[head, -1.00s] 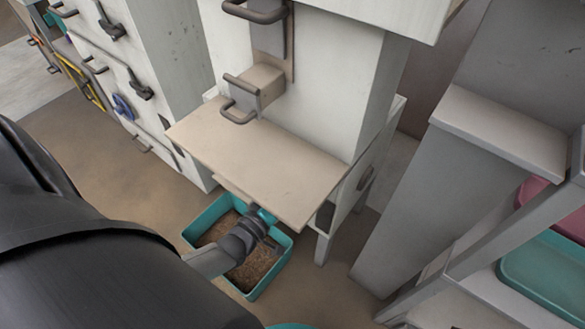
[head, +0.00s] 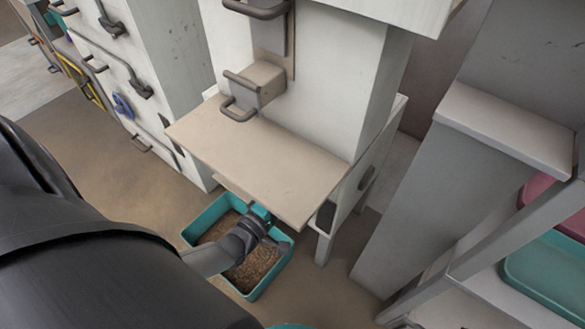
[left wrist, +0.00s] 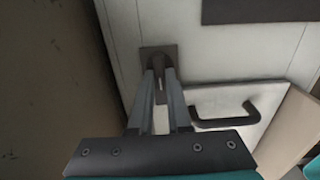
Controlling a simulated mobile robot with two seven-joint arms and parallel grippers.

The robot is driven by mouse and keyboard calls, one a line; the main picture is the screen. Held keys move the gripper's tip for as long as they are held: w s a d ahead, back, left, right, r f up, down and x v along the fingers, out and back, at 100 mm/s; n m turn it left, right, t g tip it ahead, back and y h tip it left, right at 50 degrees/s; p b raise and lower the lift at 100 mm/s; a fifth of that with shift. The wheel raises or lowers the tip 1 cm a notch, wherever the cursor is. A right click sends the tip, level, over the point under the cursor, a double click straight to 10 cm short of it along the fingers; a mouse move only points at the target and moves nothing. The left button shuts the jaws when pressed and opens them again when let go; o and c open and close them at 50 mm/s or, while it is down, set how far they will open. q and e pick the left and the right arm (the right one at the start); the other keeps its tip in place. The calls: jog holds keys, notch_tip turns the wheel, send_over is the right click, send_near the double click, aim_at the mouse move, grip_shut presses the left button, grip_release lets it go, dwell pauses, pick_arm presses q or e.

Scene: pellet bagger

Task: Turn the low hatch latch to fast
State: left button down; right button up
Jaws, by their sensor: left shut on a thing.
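In the left wrist view the low hatch (left wrist: 205,98) is a pale panel with a dark bar handle (left wrist: 228,117). Beside it, on the white machine front, is the latch (left wrist: 158,62), a small dark lever on a square plate. My left gripper (left wrist: 160,78) has its two fingers closed on the latch lever, which they partly hide. In the head view my left gripper (head: 262,213) reaches under the beige shelf, and the shelf hides the latch and hatch. My right gripper is not in view.
The beige shelf (head: 200,135) juts out above my left gripper. A teal bin (head: 203,226) of brown pellets stands on the floor below. White cabinets with handles (head: 148,60) are at left; a grey rack (head: 490,232) with bins is at right.

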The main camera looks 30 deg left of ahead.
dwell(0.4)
pick_arm(q)
jog(key=c, duration=0.9)
grip_release()
jog(key=shift+o, duration=0.2)
jog(key=s+a+p, duration=0.1)
jog(key=s+p, duration=0.2)
jog(key=s, duration=1.2)
jog(key=shift+s, duration=0.2)
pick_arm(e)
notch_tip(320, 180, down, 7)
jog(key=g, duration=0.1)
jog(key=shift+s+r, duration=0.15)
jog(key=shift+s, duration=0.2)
pick_arm(q)
jog(key=shift+a, duration=0.1)
